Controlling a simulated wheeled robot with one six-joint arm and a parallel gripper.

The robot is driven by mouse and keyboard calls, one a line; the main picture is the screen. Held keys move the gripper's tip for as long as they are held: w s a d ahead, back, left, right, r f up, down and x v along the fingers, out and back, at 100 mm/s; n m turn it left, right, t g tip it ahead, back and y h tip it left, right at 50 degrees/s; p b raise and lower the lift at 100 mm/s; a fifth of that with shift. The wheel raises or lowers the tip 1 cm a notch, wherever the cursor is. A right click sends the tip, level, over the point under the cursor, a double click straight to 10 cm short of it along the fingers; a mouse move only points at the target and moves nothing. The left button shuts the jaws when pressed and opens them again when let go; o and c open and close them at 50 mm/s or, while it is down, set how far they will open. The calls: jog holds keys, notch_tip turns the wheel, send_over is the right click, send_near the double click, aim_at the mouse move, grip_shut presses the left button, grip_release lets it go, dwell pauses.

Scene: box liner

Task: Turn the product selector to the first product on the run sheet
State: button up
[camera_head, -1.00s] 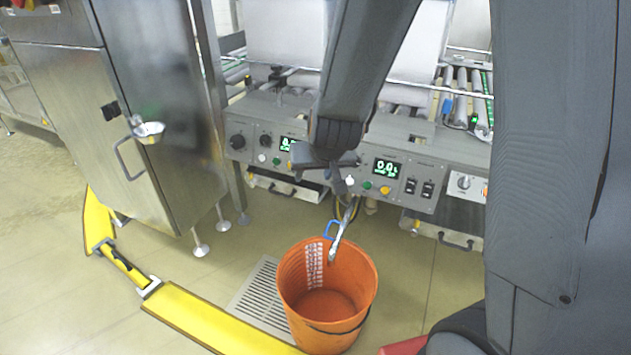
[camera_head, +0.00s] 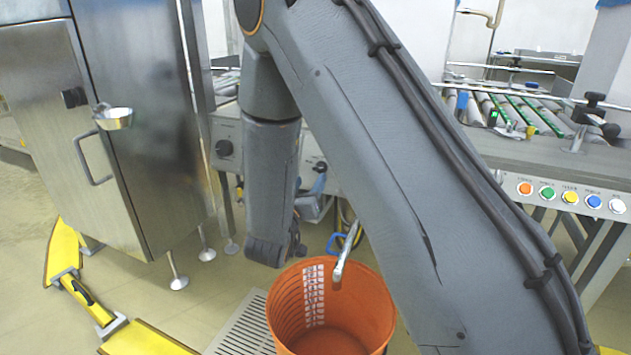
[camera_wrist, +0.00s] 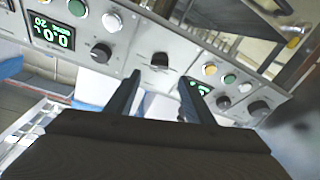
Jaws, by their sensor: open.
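In the wrist view my gripper (camera_wrist: 159,78) is open and empty. Its two dark fingers point at a grey control panel, with a dark knob (camera_wrist: 160,60) just beyond and between the fingertips. Contact is not visible. Other dark knobs sit on the panel, one to the left (camera_wrist: 101,53) and two to the right (camera_wrist: 222,102). I cannot read their labels, so I cannot tell which is the product selector. No run sheet can be made out.
An orange bucket (camera_head: 381,308) stands on the floor below my arm. A steel cabinet (camera_head: 150,130) is at left, with yellow barriers (camera_head: 62,252) beside it. A row of coloured buttons (camera_head: 570,197) is at right. The wrist view shows a green-lit display (camera_wrist: 52,33).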

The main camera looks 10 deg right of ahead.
aim_at(318, 168)
jog(key=b+x, duration=0.2)
jog(key=x, duration=0.5)
jog(key=shift+w+d, duration=0.2)
jog(key=shift+w, duration=0.05)
jog(key=c, duration=1)
jog(key=shift+c, duration=0.2)
